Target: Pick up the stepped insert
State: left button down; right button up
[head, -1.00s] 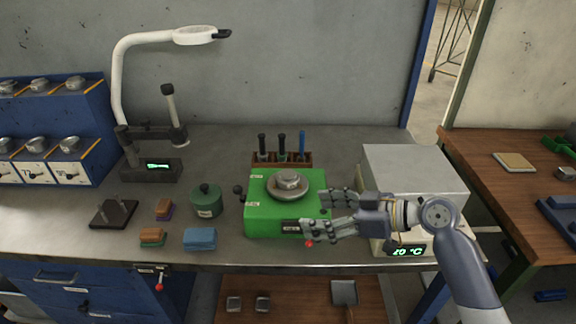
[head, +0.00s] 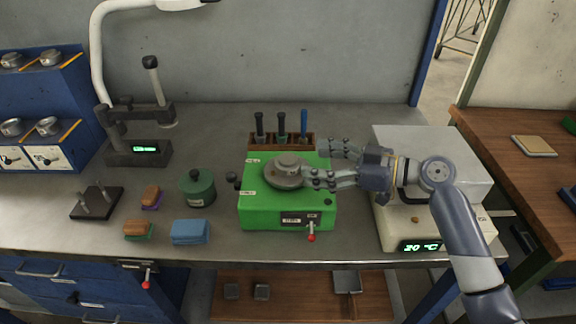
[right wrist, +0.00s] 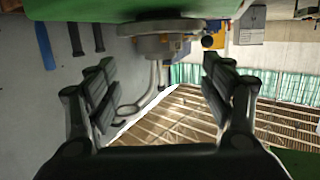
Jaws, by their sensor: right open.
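The stepped insert, seemingly the grey stepped round piece (head: 288,161), sits on a round grey plate (head: 284,176) on top of the green box (head: 258,210). In the right wrist view the stepped round metal (right wrist: 160,27) shows at the top, between and beyond the fingers. My right gripper (head: 312,163) is open and comes in from the right. Its nearer finger overlaps the plate's right edge in the head view; I cannot tell whether they touch. In the right wrist view its fingers (right wrist: 160,95) are apart with nothing between them. My left gripper is not in view.
A white heater box (head: 395,225) reading 20 °C stands right of the green box, beneath my right arm. A wooden rack of handled tools (head: 283,143) is behind. A green pot (head: 198,188), coloured blocks (head: 190,232) and a pin stand (head: 97,203) lie left.

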aim_at(292, 159)
jog(key=shift+p+x, duration=0.3)
jog(key=shift+x, duration=0.85)
jog(key=x, duration=0.4)
jog(key=shift+s, duration=0.1)
jog(key=c, duration=1.6)
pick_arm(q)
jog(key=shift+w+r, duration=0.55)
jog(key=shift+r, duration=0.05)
pick_arm(e)
jog(key=shift+r, duration=0.1)
jog(key=shift+c, duration=0.4)
